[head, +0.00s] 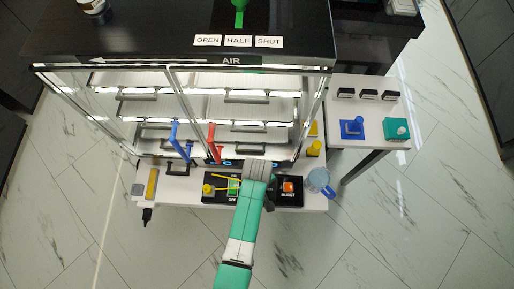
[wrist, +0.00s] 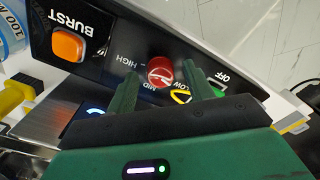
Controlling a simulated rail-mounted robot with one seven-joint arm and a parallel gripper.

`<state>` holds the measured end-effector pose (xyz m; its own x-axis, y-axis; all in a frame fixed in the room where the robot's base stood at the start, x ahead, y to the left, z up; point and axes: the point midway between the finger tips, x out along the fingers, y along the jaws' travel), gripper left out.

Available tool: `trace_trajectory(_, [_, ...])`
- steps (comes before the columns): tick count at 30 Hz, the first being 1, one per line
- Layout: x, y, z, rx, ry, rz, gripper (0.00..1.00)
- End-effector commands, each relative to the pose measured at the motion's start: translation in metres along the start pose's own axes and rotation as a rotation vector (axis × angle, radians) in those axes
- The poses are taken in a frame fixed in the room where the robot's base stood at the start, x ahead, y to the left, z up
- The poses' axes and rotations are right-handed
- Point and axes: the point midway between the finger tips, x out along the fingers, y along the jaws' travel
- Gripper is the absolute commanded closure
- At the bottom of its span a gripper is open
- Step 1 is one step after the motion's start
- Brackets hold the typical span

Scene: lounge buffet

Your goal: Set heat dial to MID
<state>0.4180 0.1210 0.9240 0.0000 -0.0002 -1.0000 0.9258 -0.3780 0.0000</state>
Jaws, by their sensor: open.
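The heat dial, a red round knob (wrist: 161,71), shows in the wrist view on a black panel (wrist: 118,38). HIGH, MID and LOW are printed around it. My gripper (wrist: 158,78) is open, with one green finger on each side of the knob. I cannot tell whether either finger touches it. In the head view my gripper (head: 258,170) is over the front control panel and hides the dial.
An orange BURST button (head: 288,187) is right of my gripper, and a green switch (head: 233,187) marked OFF is left. Red (head: 213,142) and blue (head: 178,140) levers stand behind at the glass cabinet.

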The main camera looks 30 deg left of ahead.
Motion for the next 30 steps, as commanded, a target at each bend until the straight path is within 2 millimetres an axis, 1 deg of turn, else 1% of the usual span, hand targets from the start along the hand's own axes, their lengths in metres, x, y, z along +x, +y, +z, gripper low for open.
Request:
trace_trajectory(4, [-0.0004,0.0001,-0.0001,0.0,0.0,0.0,0.48])
trace_trajectory(8, [-0.0006,0.0001,-0.0001,0.0,0.0,0.0,0.73])
trace_trajectory(9, [-0.0006,0.0001,-0.0001,0.0,0.0,0.0,0.81])
trace_trajectory(11, [-0.0006,0.0001,0.0,0.0,0.0,0.0,0.92])
trace_trajectory(20, [-0.0015,0.0,-0.0002,0.037,0.0,0.0,0.92])
trace_trajectory(26, [-0.0028,-0.0002,-0.0005,0.152,-0.001,0.0,0.92])
trace_trajectory(30, [-0.0031,0.0,-0.0005,0.276,0.0,0.0,0.92])
